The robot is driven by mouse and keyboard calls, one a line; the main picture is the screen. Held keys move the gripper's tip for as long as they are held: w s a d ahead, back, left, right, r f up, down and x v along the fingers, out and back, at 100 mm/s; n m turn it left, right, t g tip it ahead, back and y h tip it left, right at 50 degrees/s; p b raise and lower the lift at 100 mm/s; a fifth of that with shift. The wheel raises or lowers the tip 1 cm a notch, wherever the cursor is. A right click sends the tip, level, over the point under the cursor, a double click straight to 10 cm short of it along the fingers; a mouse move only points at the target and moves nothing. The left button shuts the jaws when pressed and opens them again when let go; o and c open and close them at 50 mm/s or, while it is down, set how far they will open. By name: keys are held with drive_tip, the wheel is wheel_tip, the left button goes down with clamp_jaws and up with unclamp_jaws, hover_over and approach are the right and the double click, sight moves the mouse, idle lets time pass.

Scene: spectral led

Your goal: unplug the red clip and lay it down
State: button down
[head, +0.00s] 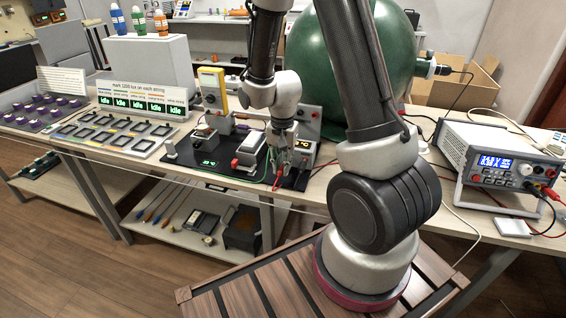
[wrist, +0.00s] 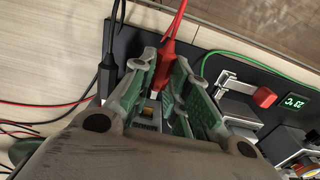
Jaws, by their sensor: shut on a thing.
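The red clip (wrist: 168,54) with its red lead is between the finger pads of my gripper (wrist: 163,72) in the wrist view. My gripper is shut on it. In the head view my gripper (head: 279,166) points down at the right end of a black board (head: 225,168) on the bench. A black clip (wrist: 106,72) with a black lead stands just left of my gripper in the wrist view.
A red-knobbed clamp (wrist: 264,97) and a green-digit display (wrist: 295,102) sit on the board right of my gripper. A green wire (wrist: 240,55) runs along its edge. A green sphere (head: 312,70) stands behind my arm. A power supply (head: 492,160) is at right.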

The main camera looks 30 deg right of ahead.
drive_tip(key=shift+a, duration=0.1)
drive_tip(key=shift+s+a, duration=0.3)
drive_tip(key=shift+s, duration=0.1)
idle(0.3)
